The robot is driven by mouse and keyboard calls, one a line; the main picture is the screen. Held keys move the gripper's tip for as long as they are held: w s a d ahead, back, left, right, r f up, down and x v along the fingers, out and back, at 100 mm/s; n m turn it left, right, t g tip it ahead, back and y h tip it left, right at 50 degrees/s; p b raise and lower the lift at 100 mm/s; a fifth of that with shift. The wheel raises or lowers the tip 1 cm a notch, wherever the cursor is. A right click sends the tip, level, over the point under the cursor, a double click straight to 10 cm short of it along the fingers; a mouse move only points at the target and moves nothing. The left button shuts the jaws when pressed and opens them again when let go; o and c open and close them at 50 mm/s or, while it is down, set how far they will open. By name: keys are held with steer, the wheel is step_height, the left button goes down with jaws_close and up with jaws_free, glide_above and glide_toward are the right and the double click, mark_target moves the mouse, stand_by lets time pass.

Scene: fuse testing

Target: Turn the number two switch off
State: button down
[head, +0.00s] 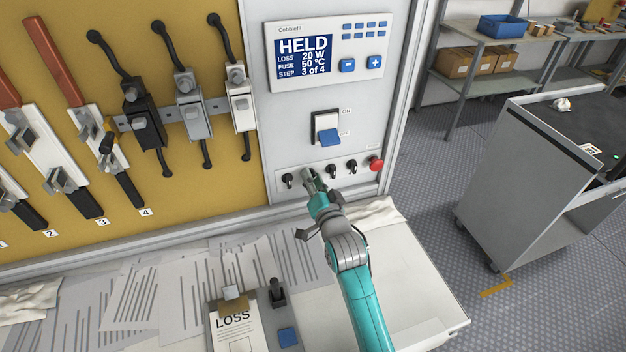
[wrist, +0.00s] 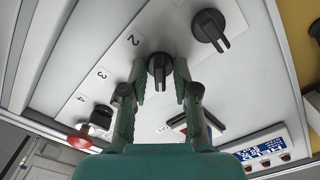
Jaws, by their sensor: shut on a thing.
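The number two switch (wrist: 159,66) is a black rotary knob with a pale pointer line, beside the printed "2" on a light panel. My gripper (wrist: 160,78) is shut on it, with one green finger on each side of the knob. In the head view my gripper (head: 312,182) reaches the row of knobs low on the panel and mostly hides the number two switch. The number one knob (head: 289,181) is to its left. The third (head: 331,171) and fourth (head: 351,166) knobs are to its right.
A red button (head: 376,164) ends the row. Above are a blue-and-white rocker (head: 328,136) and a display (head: 304,56) reading "HELD", "STEP 3 of 4". Fuse switches (head: 189,102) hang on the yellow board at left. Papers (head: 150,290) cover the bench below.

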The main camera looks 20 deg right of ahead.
steer(key=shift+n, duration=4.3)
steer(key=c, duration=1.2)
jaws_free()
steer(key=s, duration=1.2)
steer(key=shift+s, duration=0.1)
